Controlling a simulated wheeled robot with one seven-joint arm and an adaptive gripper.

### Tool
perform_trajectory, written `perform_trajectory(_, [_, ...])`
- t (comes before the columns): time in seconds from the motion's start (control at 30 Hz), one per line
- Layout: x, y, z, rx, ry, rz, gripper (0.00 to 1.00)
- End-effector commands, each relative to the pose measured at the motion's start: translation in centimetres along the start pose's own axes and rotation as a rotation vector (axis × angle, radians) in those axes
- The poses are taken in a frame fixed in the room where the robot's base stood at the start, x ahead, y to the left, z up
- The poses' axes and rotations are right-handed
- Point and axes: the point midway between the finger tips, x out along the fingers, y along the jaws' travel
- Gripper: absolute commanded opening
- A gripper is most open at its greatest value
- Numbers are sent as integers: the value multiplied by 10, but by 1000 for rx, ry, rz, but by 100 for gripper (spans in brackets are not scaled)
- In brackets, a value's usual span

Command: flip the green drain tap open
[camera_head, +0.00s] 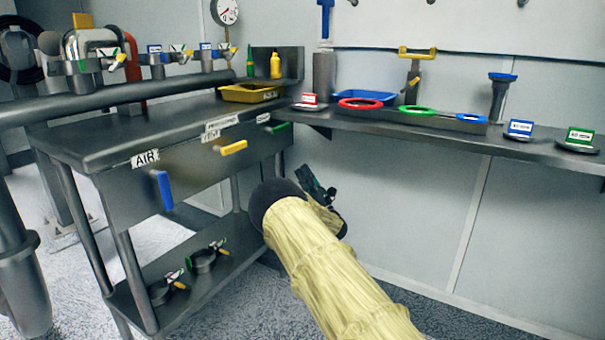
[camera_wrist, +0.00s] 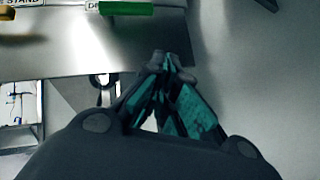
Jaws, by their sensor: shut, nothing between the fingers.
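The green drain tap (camera_head: 278,128) is a short green handle at the right end of the bench's front panel, below a white label. It lies roughly sideways, like the yellow handle. In the wrist view the green handle (camera_wrist: 126,8) shows at the top edge, partly cut off, beside a label starting "DR". My gripper (camera_head: 308,172) is below and to the right of the tap, apart from it. In the wrist view my gripper's fingertips (camera_wrist: 166,60) are together and empty, below and right of the green handle.
The panel also has a yellow handle (camera_head: 233,147) and a blue handle (camera_head: 163,190) hanging down by the "AIR" label (camera_head: 145,158). A shelf (camera_head: 480,145) with coloured rings runs along the wall at right. Clamps lie on the lower shelf (camera_head: 215,280).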

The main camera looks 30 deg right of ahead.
Motion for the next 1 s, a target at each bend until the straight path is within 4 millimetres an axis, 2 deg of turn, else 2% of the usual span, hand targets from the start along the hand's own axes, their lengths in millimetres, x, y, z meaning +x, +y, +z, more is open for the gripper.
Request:
perform_trajectory(0.27, [-2, -1, -1, 5, 1, -6, 0])
perform_trajectory(0.37, [-15, -9, -5, 44, 12, -53, 0])
perform_trajectory(0.43, [-36, -20, -12, 105, 25, -124, 0])
perform_trajectory(0.57, [-96, -43, -33, 278, 46, -319, 0])
perform_trajectory(0.73, [-188, -59, -65, 523, 42, -597, 0])
perform_trajectory(0.87, [-260, -57, -89, 695, 14, -803, 0])
perform_trajectory(1.0, [-335, -42, -114, 865, -36, -1019, 0])
